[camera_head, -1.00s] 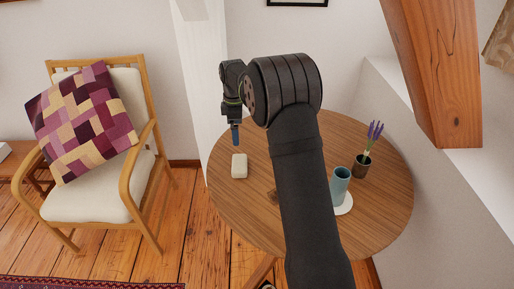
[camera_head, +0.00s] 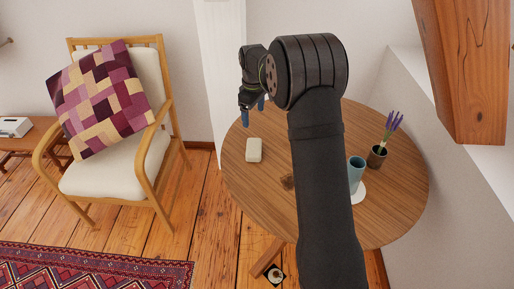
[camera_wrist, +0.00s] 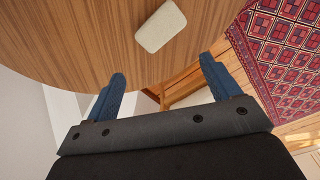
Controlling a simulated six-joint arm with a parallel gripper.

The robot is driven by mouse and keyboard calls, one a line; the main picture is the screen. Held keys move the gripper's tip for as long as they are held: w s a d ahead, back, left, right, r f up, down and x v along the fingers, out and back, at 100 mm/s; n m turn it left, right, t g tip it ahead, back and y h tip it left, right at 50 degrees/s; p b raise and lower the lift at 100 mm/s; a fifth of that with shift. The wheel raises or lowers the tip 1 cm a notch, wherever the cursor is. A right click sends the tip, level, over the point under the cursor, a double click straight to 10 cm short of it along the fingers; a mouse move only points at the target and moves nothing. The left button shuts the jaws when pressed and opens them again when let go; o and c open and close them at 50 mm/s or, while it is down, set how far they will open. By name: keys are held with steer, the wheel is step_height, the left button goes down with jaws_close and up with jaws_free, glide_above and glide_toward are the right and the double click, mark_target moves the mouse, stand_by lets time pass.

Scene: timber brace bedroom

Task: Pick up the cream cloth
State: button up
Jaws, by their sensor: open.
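The cream cloth (camera_head: 254,149) is a small folded block with rounded corners. It lies flat on the left part of the round wooden table (camera_head: 240,180). In the wrist view the cloth (camera_wrist: 160,27) is at the top middle, beyond the fingertips and apart from them. My gripper (camera_head: 253,114) is above the table's far left part, a little behind the cloth in the head view. In the wrist view my gripper (camera_wrist: 162,68) has its two blue fingers wide apart, with nothing between them.
A dark pot with purple flowers (camera_head: 377,156) is near the table's right side. A timber brace (camera_head: 462,70) slants at the upper right. An armchair (camera_head: 115,180) stands left.

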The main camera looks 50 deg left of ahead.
steer(key=m, duration=1.2)
glide_toward(254, 146)
steer(key=shift+t+y, duration=0.4)
steer(key=f, duration=0.5)
steer(key=shift+w+d+f, duration=0.1)
steer(key=shift+w+d, duration=0.1)
steer(key=shift+d, duration=0.05)
steer(key=shift+s+a+f, duration=0.1)
steer(key=shift+a+f, duration=0.05)
steer(key=shift+f, duration=1.2)
steer(key=shift+s+a+f, duration=0.1)
steer(key=shift+a+f, duration=0.1)
steer(key=shift+f, duration=1.15)
steer(key=shift+w, duration=0.1)
steer(key=shift+c, duration=0.4)
steer(key=c, duration=1)
